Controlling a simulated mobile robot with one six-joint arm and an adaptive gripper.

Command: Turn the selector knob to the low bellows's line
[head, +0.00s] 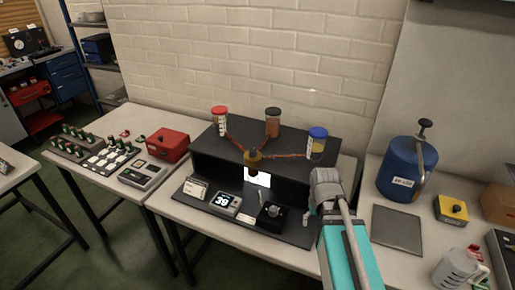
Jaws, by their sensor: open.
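Three small containers stand on a dark two-level stand (215,145): one with a red lid (219,121), one brownish (272,122), and one with a blue lid and yellow contents (317,144). Reddish lines run from them to a brass-coloured hub (253,158) at the stand's front edge. I cannot tell which, if any, is the low bellows. A small black box with a round knob (272,210) sits on the lower shelf; I cannot read its pointer. My gripper (322,190) is open, right of that box and in front of the stand. Its fingertips are unclear.
A display reading about 39 (226,203) and a white card (196,188) share the lower shelf. On the right bench are a blue canister (402,170), a yellow box with a black knob (453,208) and a jug (458,268). A red box (168,145) stands left.

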